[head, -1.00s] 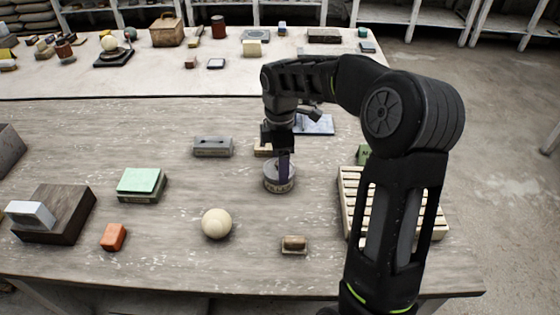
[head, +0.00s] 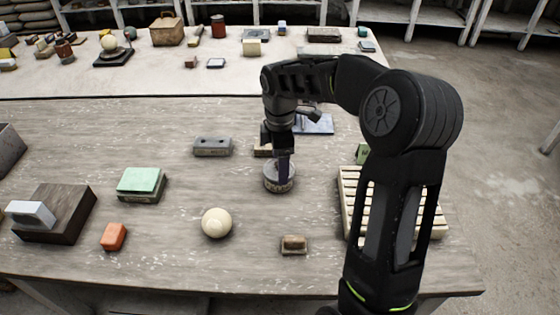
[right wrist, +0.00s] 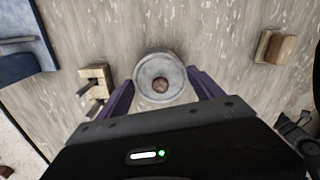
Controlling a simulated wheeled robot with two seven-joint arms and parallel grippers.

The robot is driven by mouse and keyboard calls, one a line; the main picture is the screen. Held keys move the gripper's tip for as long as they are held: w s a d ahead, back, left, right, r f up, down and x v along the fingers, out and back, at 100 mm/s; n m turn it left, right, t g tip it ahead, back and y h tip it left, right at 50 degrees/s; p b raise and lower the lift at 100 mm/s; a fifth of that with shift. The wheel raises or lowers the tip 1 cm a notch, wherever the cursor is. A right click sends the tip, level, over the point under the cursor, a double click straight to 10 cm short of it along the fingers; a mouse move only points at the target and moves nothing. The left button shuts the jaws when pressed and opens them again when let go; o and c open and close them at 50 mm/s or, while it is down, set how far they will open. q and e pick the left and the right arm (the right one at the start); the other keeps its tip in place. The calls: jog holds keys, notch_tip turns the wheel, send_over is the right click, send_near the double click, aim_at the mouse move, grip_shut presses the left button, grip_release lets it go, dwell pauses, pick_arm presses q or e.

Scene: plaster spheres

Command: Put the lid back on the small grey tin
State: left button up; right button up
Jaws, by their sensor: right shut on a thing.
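The small grey tin (head: 279,184) is round and low, with lettering around its side, and stands upright near the middle of the near table. My right gripper (head: 284,170) is directly over it, pointing down, with its purple fingers at the top of the tin. In the right wrist view, a round grey lid (right wrist: 160,68) with a brown knob at its centre sits between the two fingers. The gripper is shut on this lid. The lid and tin look lined up, but I cannot tell whether a gap is between them. My left gripper is out of view.
A cream ball (head: 216,223) lies left in front of the tin. A small brown block (head: 294,245) lies in front, a grey block (head: 212,147) behind left. A slatted cream rack (head: 352,205) stands at the right, partly behind my arm. A green-topped box (head: 141,184) is further left.

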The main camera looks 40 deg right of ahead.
dwell(0.5)
dwell(0.3)
jog(key=o, duration=1.3)
jog(key=shift+o, duration=0.2)
jog(key=shift+r+p, duration=2.95)
jog(key=shift+r, duration=0.55)
jog(key=shift+c, duration=0.3)
grip_shut()
